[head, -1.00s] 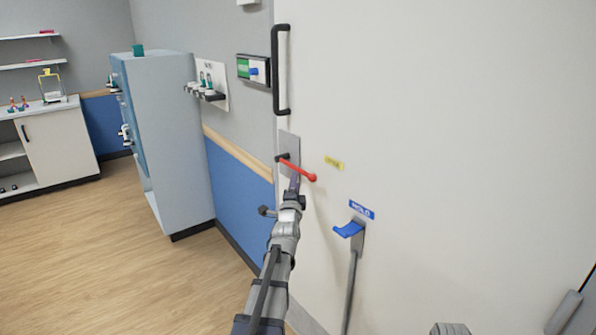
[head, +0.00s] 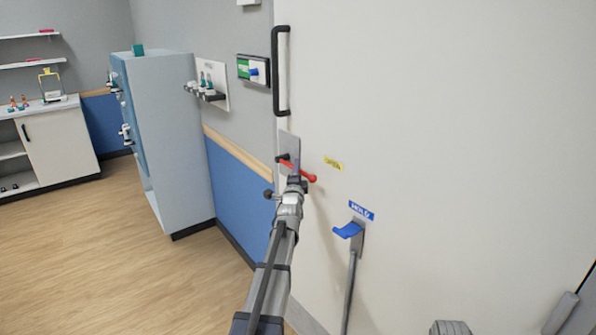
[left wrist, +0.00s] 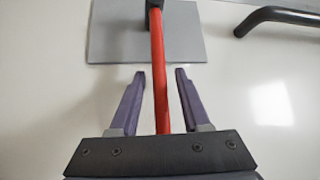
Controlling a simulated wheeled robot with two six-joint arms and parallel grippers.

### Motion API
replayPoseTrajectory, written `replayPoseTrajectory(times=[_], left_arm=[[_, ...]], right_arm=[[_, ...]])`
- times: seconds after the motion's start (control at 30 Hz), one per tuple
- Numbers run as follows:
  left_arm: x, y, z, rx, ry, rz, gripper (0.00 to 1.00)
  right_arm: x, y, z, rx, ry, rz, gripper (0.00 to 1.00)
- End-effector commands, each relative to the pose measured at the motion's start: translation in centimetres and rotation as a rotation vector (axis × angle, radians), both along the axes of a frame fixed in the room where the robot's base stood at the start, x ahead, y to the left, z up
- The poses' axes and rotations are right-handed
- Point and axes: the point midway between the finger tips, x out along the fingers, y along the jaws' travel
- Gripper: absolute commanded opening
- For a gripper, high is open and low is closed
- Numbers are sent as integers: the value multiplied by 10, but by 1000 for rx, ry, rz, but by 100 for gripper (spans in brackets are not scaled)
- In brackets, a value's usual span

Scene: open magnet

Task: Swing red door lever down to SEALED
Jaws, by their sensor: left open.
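The red lever (head: 308,176) sticks out from a grey plate (head: 290,146) on the white door (head: 450,120), pointing right and slightly down in the head view. A yellow label (head: 333,163), too small to read surely, is to its right. My left gripper (head: 292,184) is at the lever. In the left wrist view the red lever (left wrist: 158,70) runs between the two open purple fingers of the gripper (left wrist: 160,78), with a gap on each side. The lever's ball end is hidden there behind the gripper's body. My right gripper is not visible.
A black door handle (head: 281,72) stands above the lever. A blue hook (head: 348,230) under a blue HOLD label (head: 361,210) is at lower right. A blue-grey cabinet (head: 170,140) stands at left. The wood floor (head: 110,240) is clear.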

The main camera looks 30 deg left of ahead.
Motion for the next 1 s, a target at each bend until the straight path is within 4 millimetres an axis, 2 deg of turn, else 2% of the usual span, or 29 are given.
replayPoseTrajectory(times=[0.07,0.5,1.0], left_arm=[[0,0,0,0,0,0,47],[0,0,0,0,0,0,0],[0,0,0,-1,0,0,0]], right_arm=[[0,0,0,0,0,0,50],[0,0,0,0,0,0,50],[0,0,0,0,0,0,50]])
